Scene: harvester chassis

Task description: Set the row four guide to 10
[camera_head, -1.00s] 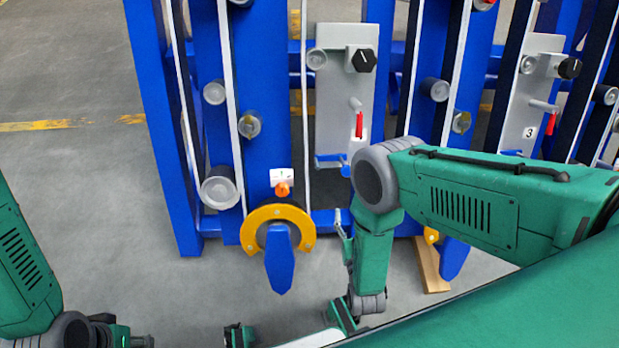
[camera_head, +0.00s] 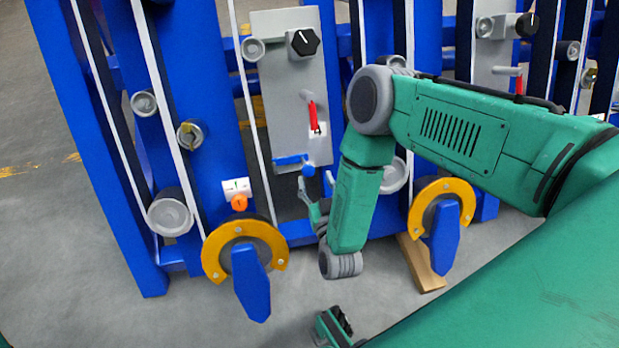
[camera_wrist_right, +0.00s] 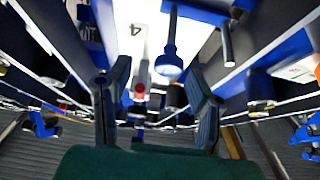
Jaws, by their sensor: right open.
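A grey panel (camera_head: 290,80) on the blue frame carries a black knob (camera_head: 303,43), a red lever (camera_head: 313,116) and a blue piece at its foot. In the right wrist view, a pale panel marked 4 (camera_wrist_right: 138,30) is ahead, with a blue round-ended rod (camera_wrist_right: 169,62) and a red part (camera_wrist_right: 140,88). My right gripper (camera_head: 316,190) is below the grey panel, near the blue piece (camera_head: 293,161). In the wrist view its fingers (camera_wrist_right: 155,105) are apart with nothing held between them. The setting cannot be read.
A yellow ring with a blue handle (camera_head: 252,283) stands low on the frame, below a white label with an orange marker (camera_head: 238,201). A second yellow ring (camera_head: 441,190) and another grey panel (camera_head: 495,60) are at right. Grey floor (camera_head: 70,290) is clear at lower left.

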